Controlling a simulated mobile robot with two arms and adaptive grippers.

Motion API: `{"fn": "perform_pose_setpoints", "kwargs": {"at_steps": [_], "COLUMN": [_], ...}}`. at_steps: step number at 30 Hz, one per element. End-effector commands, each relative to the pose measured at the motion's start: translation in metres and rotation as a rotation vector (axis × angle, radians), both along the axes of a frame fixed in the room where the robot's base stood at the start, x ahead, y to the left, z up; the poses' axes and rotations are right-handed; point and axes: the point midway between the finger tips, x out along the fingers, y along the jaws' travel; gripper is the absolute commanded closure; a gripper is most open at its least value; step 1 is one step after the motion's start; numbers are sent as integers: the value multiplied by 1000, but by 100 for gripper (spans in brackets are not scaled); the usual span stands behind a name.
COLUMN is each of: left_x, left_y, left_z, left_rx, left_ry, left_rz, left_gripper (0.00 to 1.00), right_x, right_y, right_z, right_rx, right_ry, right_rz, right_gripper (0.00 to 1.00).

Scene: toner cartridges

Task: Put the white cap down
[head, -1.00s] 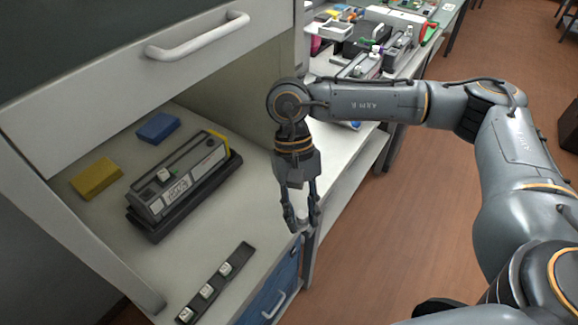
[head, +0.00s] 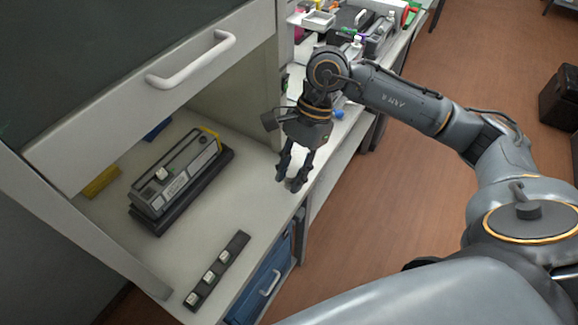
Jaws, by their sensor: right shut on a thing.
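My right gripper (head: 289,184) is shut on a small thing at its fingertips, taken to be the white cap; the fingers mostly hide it. The gripper points down over the right edge of the pale shelf top (head: 215,222). A grey and black device (head: 178,178) stands farther left, with a small white piece (head: 161,173) on top. My left gripper is not in view.
A cabinet front with a white handle (head: 192,62) overhangs the shelf. A blue drawer (head: 262,289) is below the shelf edge. A cluttered bench stands behind. Shelf between device and gripper is clear.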

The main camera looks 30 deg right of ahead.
Motion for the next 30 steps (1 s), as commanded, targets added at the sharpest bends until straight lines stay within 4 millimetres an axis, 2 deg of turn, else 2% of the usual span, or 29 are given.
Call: {"fn": "perform_pose_setpoints", "kwargs": {"at_steps": [1, 6, 12, 21, 25, 30], "left_x": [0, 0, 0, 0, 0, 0], "left_y": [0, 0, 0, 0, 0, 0], "left_z": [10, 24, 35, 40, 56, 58], "left_rx": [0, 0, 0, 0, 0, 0], "left_ry": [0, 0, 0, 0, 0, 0], "left_rz": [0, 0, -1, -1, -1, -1], "left_gripper": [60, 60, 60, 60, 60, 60], "right_x": [11, 47, 72, 88, 86, 87], "right_y": [-5, -22, -35, -43, -42, -42], "right_z": [-1, -21, -59, -82, -99, -111], "right_rx": [0, 1, 1, -1, 1, -1], "right_ry": [6, 6, 5, 3, 7, 0], "right_rz": [-6, -3, 1, 3, 3, 4], "right_gripper": [84, 84, 84, 84, 84, 84]}}
